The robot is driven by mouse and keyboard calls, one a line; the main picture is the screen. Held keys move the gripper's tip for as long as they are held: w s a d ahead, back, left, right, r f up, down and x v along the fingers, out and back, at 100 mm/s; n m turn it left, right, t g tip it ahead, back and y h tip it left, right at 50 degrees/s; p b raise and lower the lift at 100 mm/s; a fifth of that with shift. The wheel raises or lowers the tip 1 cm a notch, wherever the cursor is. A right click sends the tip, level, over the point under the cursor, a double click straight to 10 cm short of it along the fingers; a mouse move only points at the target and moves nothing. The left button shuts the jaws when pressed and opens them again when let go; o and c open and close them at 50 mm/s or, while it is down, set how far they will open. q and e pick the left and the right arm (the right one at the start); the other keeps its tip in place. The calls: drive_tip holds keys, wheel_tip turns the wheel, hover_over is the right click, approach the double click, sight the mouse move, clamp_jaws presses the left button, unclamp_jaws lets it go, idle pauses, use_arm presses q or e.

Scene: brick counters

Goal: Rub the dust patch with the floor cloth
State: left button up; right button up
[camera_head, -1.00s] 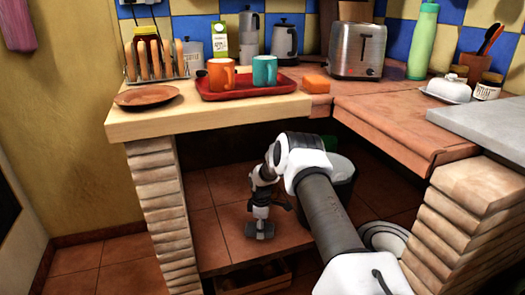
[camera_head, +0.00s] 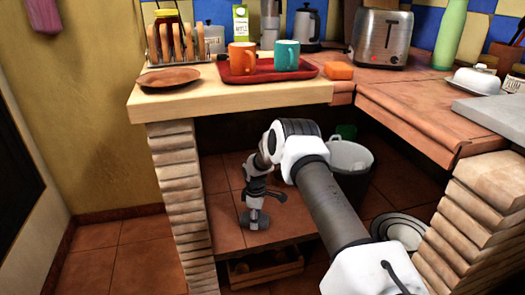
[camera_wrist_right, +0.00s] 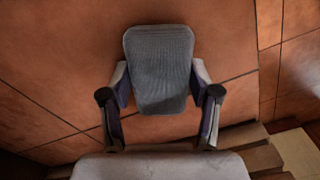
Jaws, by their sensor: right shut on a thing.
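My right gripper (camera_head: 256,203) is shut on a grey block-like pad, the floor cloth (camera_head: 254,220). It holds the cloth low over the terracotta tiles (camera_head: 222,212) of the recess under the counter, near its front edge. I cannot tell whether the cloth touches the tiles. In the right wrist view the grey woven face of the cloth (camera_wrist_right: 160,62) sits between the two fingers of my right gripper (camera_wrist_right: 160,92). I cannot make out the dust patch; the cloth and arm may hide part of the tiles. My left gripper is not in view.
A brick pillar (camera_head: 182,205) stands left of the recess, another (camera_head: 480,215) at the right. A grey bucket (camera_head: 353,165) stands behind my arm. A wooden crate (camera_head: 265,268) sits below the front edge. The counter (camera_head: 230,100) overhangs above.

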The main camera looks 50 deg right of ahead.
sight(244, 220)
drive_tip(key=shift+w+a, duration=0.6)
drive_tip(key=shift+a, duration=0.3)
drive_tip(key=shift+w+a, duration=0.6)
drive_tip(key=shift+a, duration=0.3)
drive_tip(key=shift+w+a+f+b, duration=0.1)
drive_tip(key=shift+w+a+b, duration=0.2)
drive_tip(key=shift+w+a, duration=0.25)
drive_tip(key=shift+w+a+b, duration=0.3)
drive_tip(key=shift+a, duration=0.45)
wheel_tip(244, 220, up, 6)
drive_tip(key=p, duration=0.5)
